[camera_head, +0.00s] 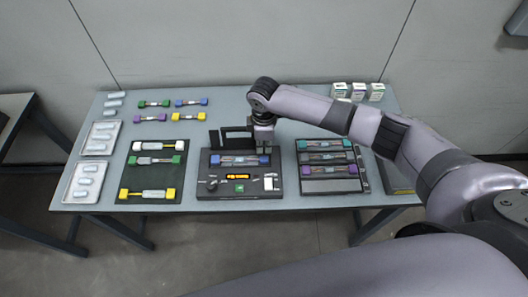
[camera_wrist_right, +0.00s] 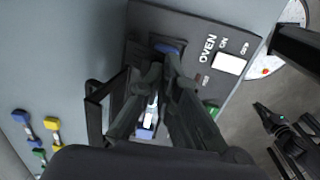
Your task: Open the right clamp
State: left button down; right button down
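The black splicing machine (camera_head: 203,187) sits mid-table with a blue-ended fibre holder (camera_head: 238,160) across its top. My right gripper (camera_head: 264,146) points down over the right end of that holder, where the right clamp lies. In the right wrist view my right gripper (camera_wrist_right: 164,72) has its black fingertips close together near a blue end (camera_wrist_right: 170,48) of the holder. The fingers hide the right clamp, so I cannot tell whether it is open or whether they touch it. A black two-pronged part (camera_wrist_right: 272,120), perhaps my left gripper, shows at the lower right there.
A dark frame (camera_head: 235,132) stands up at the machine's back, close left of my right gripper. A white switch (camera_wrist_right: 230,63) marked OVEN is on the machine. A green mat (camera_head: 126,172) lies left, a holder tray (camera_head: 330,186) right. Small boxes (camera_head: 358,90) stand at the back right.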

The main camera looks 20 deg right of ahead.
jog(key=shift+w+d+r+p, duration=0.1)
jog(key=shift+w+r+p, duration=0.25)
jog(key=shift+r, duration=0.2)
jog(key=shift+w+d+r+p, duration=0.1)
jog(key=shift+w+r+p, duration=0.1)
jog(key=shift+r+p, duration=0.3)
jog(key=r+p, duration=0.1)
jog(key=w+r+p, duration=0.1)
jog(key=r, duration=0.1)
jog(key=r+p, duration=0.1)
jog(key=r, duration=0.1)
jog(key=shift+w+d+r, duration=0.1)
jog(key=shift+w+d, duration=0.05)
jog(key=shift+w, duration=0.15)
